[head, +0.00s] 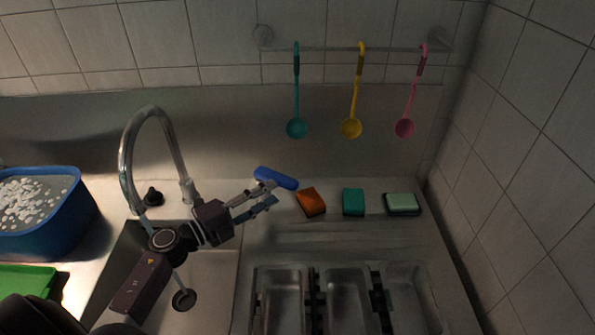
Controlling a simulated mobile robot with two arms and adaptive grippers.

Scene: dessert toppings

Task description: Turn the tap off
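The chrome tap (126,165) arches over the sink (215,285) at the left. A thin pale streak (176,277) above the drain may be running water; my arm hides the part higher up. My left gripper (270,194) points right, past the spout, with its fingers apart and nothing seen between them. My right gripper is out of view.
A blue cylinder-like object (276,178) lies close behind the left fingertips. Orange (311,202), teal (353,202) and pale green (402,203) sponges lie to the right. A blue tub (60,225) stands left. Ladles hang from a rail; metal trays (345,300) sit in front.

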